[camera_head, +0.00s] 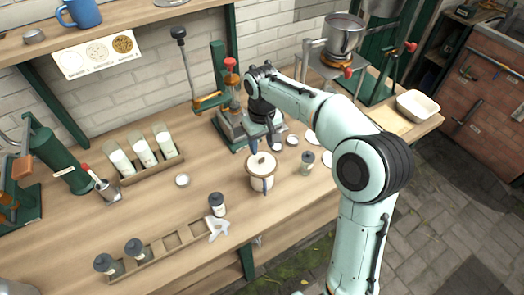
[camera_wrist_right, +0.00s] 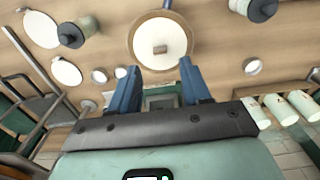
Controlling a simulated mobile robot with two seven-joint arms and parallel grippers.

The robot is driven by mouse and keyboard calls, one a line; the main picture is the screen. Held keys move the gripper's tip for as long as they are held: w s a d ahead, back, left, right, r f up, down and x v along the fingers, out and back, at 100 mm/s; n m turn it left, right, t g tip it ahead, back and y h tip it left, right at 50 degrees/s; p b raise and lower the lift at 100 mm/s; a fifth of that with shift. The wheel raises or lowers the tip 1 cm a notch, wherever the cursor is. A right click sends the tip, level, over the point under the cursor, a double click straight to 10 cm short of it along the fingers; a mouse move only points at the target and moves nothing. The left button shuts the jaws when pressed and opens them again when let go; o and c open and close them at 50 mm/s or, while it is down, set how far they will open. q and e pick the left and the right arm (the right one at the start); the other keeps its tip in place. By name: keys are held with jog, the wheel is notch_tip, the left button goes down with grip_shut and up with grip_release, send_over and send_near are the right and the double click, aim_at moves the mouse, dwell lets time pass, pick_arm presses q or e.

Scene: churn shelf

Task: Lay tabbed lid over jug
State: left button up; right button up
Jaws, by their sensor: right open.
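The cream jug (camera_head: 261,180) stands upright on the wooden bench, with a dark blue handle on its near side. A round pale lid (camera_head: 262,163) with a small tan tab lies over the jug's mouth; it also shows in the right wrist view (camera_wrist_right: 160,33). I cannot tell how closely it seats on the rim. My right gripper (camera_head: 262,147) is open and empty just behind the jug. In the wrist view its two blue fingers (camera_wrist_right: 160,82) are spread apart, with the lid beyond their tips. My left gripper is not in view.
Pale discs (camera_head: 326,158) and a small dark-topped jar (camera_head: 306,161) lie right of the jug. Another jar (camera_head: 217,204) stands left, near a slotted wooden rack (camera_head: 172,241). A green press (camera_head: 229,125) stands behind.

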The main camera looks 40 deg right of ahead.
aim_at(262, 159)
notch_tip(262, 159, up, 6)
jog(key=shift+f+p, duration=0.15)
jog(key=shift+p, duration=0.25)
jog(key=shift+f, duration=0.1)
